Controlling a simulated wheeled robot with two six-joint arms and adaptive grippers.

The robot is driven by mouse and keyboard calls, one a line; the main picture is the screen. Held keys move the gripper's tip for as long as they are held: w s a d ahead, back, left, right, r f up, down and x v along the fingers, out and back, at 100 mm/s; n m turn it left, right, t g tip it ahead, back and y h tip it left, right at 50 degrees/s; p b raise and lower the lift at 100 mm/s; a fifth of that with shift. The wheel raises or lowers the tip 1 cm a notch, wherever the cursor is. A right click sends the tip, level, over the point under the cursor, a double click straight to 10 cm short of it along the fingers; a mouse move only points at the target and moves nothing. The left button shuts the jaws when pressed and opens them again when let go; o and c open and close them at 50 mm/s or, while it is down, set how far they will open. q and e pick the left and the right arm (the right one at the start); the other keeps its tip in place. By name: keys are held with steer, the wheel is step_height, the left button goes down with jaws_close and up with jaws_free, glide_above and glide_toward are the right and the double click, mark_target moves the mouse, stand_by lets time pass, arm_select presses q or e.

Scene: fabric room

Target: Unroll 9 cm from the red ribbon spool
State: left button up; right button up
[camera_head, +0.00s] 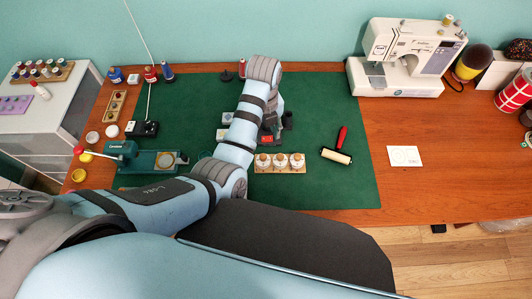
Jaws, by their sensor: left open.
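My left gripper (272,124) is over the green mat, pointing down, and partly hidden by my left forearm and wrist. It is open. A small red item (266,139) with pale marks sits right below or beside it; I cannot tell whether they touch. A red spool (151,74) stands between blue ones at the back left. A narrow red item (241,67) stands at the back edge, left of my wrist. I cannot tell which of these is the ribbon spool. No unrolled ribbon is visible. My right gripper is not in view.
The green mat (340,185) is clear at right except a red-handled roller (337,147). A wooden rack of white-bodied jars (280,168) stands in front of the gripper. A green device (150,160) is at left, a sewing machine (405,60) at right.

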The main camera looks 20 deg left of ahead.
mark_target(263, 156)
arm_select(q)
steer(key=f+b, duration=0.1)
steer(key=f, duration=0.3)
steer(key=f+b, duration=0.1)
steer(key=f, duration=0.4)
steer(key=f+b, duration=0.2)
steer(key=f, duration=0.3)
steer(key=shift+a, duration=0.25)
steer(key=shift+s, duration=0.1)
steer(key=shift+a+r, duration=0.1)
jaws_close()
